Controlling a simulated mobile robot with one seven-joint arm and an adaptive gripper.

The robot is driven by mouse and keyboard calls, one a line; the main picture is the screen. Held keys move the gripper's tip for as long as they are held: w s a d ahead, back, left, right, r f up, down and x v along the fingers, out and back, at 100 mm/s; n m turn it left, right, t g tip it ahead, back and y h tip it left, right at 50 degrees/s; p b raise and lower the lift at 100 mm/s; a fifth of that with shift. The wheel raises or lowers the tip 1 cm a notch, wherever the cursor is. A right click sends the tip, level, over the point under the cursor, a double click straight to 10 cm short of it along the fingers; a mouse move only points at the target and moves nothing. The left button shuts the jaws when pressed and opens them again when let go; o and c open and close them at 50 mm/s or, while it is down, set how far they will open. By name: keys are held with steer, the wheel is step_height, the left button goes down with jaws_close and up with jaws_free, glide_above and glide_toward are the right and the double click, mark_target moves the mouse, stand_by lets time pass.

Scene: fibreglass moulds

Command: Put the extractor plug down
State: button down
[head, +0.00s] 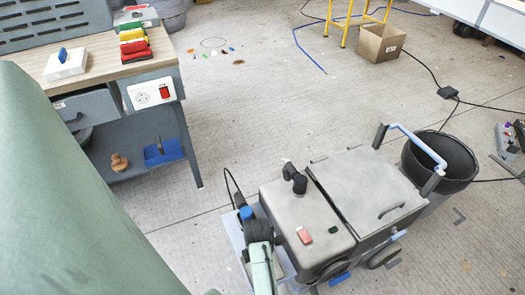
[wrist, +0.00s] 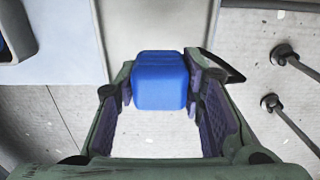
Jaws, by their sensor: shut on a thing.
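The extractor plug (wrist: 160,80) is a blue block between the fingers of my gripper (wrist: 160,88) in the wrist view. My gripper is shut on it, with a dark pad at each side. In the head view my gripper (head: 247,222) is at the lower middle, beside the grey wheeled machine (head: 372,190), and the plug's blue (head: 246,213) shows at its tip. A pale surface lies behind the plug in the wrist view; I cannot tell whether the plug touches it.
A workbench (head: 110,68) at the upper left carries coloured items and a socket panel (head: 155,93). A black bucket (head: 440,160) stands right of the machine. A cardboard box (head: 380,43) and yellow-legged stool (head: 345,22) stand behind. Cables cross the floor; its middle is mostly clear.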

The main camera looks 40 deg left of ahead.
steer(key=shift+w, duration=0.75)
steer(key=shift+w+f+p, duration=0.15)
steer(key=shift+f+p, duration=0.15)
steer(key=shift+f, duration=0.65)
steer(key=shift+w+f+p, duration=0.1)
steer(key=shift+f+p, duration=0.15)
steer(key=shift+f, duration=0.65)
steer(key=shift+f, duration=0.15)
steer(key=c, duration=1.1)
jaws_free()
steer(key=shift+o, duration=0.2)
